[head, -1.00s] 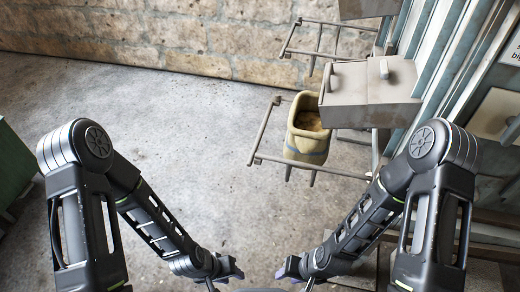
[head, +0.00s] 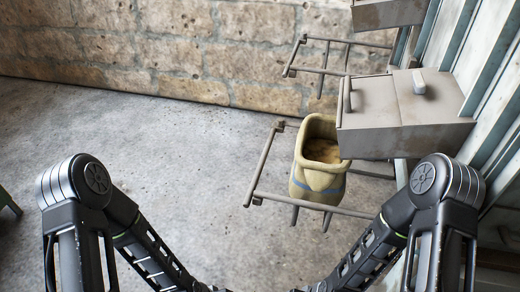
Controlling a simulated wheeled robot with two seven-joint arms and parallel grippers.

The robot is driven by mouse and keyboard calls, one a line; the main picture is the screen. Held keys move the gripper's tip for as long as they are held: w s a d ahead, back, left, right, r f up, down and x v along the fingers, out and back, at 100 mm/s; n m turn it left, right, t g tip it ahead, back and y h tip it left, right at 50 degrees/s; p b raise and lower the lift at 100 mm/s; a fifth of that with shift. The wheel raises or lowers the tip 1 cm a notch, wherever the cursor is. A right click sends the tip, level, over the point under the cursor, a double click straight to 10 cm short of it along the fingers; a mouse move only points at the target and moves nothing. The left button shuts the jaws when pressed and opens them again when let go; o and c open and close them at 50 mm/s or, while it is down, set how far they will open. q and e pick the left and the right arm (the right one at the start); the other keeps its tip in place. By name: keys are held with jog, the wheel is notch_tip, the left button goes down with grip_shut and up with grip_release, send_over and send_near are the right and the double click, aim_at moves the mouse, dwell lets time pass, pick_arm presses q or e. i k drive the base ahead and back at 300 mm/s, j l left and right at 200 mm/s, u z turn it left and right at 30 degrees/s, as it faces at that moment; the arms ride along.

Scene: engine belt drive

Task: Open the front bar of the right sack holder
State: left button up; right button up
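Two metal sack holders stick out from the wall machinery at the right. The nearer sack holder (head: 322,208) has a yellowish sack (head: 317,187) with a blue stripe standing inside its frame. The sack's open mouth shows brown contents. This holder's front bar (head: 264,163) spans its outer left end, apart from the sack. The farther sack holder (head: 323,70) shows no sack; its front bar (head: 295,56) is also across its outer end. Both my arms reach down to the bottom edge, and their grippers are out of the picture, well short of the holders.
A grey metal box with a handle (head: 405,135) overhangs the nearer holder's right side. Another box (head: 388,13) is above the farther holder. A stone wall (head: 150,50) closes the back. The concrete floor (head: 150,140) left of the holders is clear.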

aim_at(275, 129)
jog(key=j+z, duration=0.55)
jog(key=i+j+z, duration=0.2)
jog(key=z, duration=0.2)
jog(key=k+j, duration=0.1)
jog(key=i, duration=0.15)
jog(key=l+z, duration=0.05)
